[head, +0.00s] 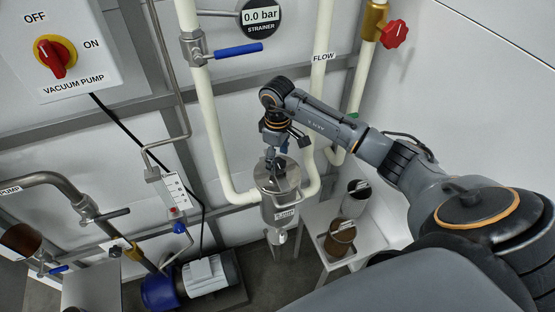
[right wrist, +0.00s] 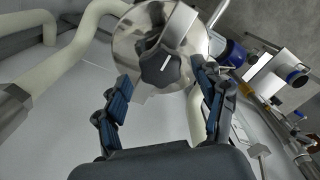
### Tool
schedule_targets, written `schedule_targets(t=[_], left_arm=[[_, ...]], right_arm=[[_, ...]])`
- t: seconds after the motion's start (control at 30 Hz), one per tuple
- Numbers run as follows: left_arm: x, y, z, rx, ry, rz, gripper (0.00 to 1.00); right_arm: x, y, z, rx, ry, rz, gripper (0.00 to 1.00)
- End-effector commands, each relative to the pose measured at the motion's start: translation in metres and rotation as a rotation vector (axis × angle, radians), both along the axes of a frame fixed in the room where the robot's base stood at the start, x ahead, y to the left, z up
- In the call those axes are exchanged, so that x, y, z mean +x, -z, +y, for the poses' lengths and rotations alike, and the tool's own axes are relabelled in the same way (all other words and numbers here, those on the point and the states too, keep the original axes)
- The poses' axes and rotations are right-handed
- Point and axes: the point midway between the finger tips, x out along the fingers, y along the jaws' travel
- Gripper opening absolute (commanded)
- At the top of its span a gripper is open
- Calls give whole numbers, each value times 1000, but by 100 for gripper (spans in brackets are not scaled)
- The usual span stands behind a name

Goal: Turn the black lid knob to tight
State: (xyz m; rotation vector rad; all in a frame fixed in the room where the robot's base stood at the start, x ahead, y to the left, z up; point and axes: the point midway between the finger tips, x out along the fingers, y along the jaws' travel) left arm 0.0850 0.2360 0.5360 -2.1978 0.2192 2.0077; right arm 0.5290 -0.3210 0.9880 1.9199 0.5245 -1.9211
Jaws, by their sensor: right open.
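The black lobed knob (right wrist: 160,67) sits in the middle of a round shiny steel lid (right wrist: 126,49) in the right wrist view. A white line on the knob slants to the upper right. In the head view the lid tops the steel strainer pot (head: 282,208), and my gripper largely hides the knob. My right gripper (head: 273,163) is above the lid. In the right wrist view its blue-padded fingers (right wrist: 162,82) are spread, one on each side of the knob and slightly below it in the picture. I cannot tell whether they touch the knob. My left gripper is out of view.
Cream pipes (head: 212,130) run up on both sides of the pot. A blue-handled valve (head: 238,50) and a strainer gauge (head: 260,17) reading 0.0 bar are above. A white side table (head: 365,240) holding containers stands right of the pot. A pump motor (head: 205,275) is at lower left.

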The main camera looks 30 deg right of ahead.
Motion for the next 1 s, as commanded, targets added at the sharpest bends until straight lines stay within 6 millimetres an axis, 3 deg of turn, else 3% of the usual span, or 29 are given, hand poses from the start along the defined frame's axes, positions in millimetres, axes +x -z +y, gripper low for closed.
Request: schedule_targets(t=[0.3,0.5,1.0], left_arm=[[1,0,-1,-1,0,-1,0],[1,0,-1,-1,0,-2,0],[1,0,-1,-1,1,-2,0]], right_arm=[[1,-68,1,2,-1,-6,70],[1,-96,-1,2,-1,-5,70],[1,-103,-1,1,-2,-4,70]])
